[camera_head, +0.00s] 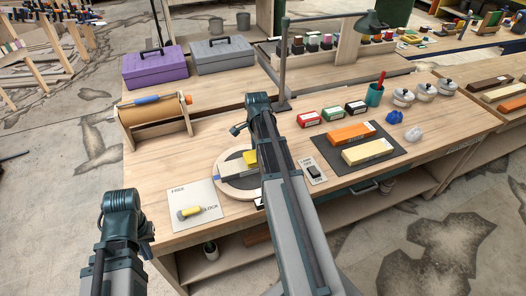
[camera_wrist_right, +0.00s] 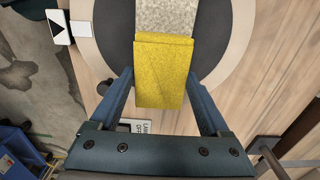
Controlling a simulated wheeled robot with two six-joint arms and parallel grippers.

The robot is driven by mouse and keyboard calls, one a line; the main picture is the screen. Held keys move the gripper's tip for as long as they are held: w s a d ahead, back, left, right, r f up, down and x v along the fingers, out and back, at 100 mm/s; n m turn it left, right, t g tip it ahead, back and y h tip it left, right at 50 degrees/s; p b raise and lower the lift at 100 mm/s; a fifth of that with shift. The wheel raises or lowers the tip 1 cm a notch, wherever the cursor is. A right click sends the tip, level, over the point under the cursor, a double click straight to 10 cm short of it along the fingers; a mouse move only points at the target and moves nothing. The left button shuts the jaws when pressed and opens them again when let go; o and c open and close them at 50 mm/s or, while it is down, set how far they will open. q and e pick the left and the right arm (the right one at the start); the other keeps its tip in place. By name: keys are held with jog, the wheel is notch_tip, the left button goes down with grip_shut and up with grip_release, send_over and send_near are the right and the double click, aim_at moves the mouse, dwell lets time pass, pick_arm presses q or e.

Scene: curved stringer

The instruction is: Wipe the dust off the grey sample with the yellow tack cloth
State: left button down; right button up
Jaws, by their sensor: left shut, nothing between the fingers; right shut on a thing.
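The yellow tack cloth (camera_wrist_right: 163,75) is a folded block between the fingers of my right gripper (camera_wrist_right: 160,80), which is shut on it. It also shows in the head view (camera_head: 250,157), beside my right arm. The speckled grey sample (camera_wrist_right: 165,18) lies on a dark disc with a pale wooden rim. The cloth covers the sample's near part in the wrist view; I cannot tell whether they touch. My right arm hides part of the disc in the head view. My left gripper (camera_head: 148,238) is shut and empty, low at the bench's front left corner.
A white card (camera_head: 205,204) with a yellow lever lies left of the disc. A lamp switch (camera_head: 313,171) lies right of it. A dark mat (camera_head: 338,158) with orange and cream blocks, a lamp post (camera_head: 284,60) and a brown roll (camera_head: 155,118) stand around.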

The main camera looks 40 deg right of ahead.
aim_at(248, 158)
jog(key=shift+a, duration=0.15)
jog(key=shift+w+a+f, duration=0.1)
jog(key=shift+w+a, duration=0.1)
jog(key=shift+a, duration=0.7)
jog(key=shift+w+a, duration=0.2)
jog(key=shift+a, duration=0.65)
jog(key=shift+w+a, duration=0.3)
jog(key=shift+a, duration=0.65)
jog(key=shift+w+a, duration=0.25)
jog(key=shift+a, duration=0.65)
jog(key=shift+a, duration=0.1)
jog(key=shift+w+a, duration=0.2)
jog(key=shift+a, duration=0.65)
jog(key=shift+w+a, duration=0.2)
jog(key=shift+a, duration=0.65)
jog(key=shift+w+a, duration=0.3)
jog(key=shift+a, duration=0.65)
jog(key=shift+w+a, duration=0.25)
jog(key=shift+a, duration=0.65)
